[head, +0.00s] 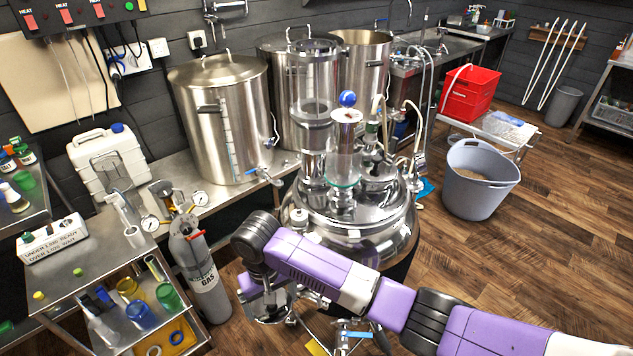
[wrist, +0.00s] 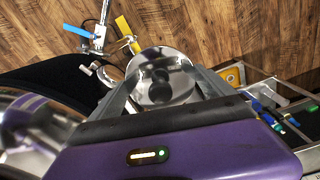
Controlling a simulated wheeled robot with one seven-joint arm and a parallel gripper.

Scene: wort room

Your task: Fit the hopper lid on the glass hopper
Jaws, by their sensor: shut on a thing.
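My gripper (head: 268,303) is low at the front of the steel vessel, mostly hidden by my arm in the head view. In the wrist view, my gripper (wrist: 163,88) is shut on a round, shiny steel piece that appears to be the hopper lid (wrist: 166,68). The lid also shows in the head view (head: 266,309), below my wrist and apart from the hopper. The clear glass hopper (head: 344,158) stands upright on the domed steel vessel (head: 350,222), above and right of my gripper. A blue ball (head: 348,98) shows at its top; how it is attached is unclear.
A tall glass cylinder (head: 315,90) stands just behind the hopper. Hoses and fittings crowd the vessel's right side. A gas bottle (head: 198,275) and a cart (head: 85,275) with jars are at left. A grey bucket (head: 478,180) stands right, with open wooden floor around it.

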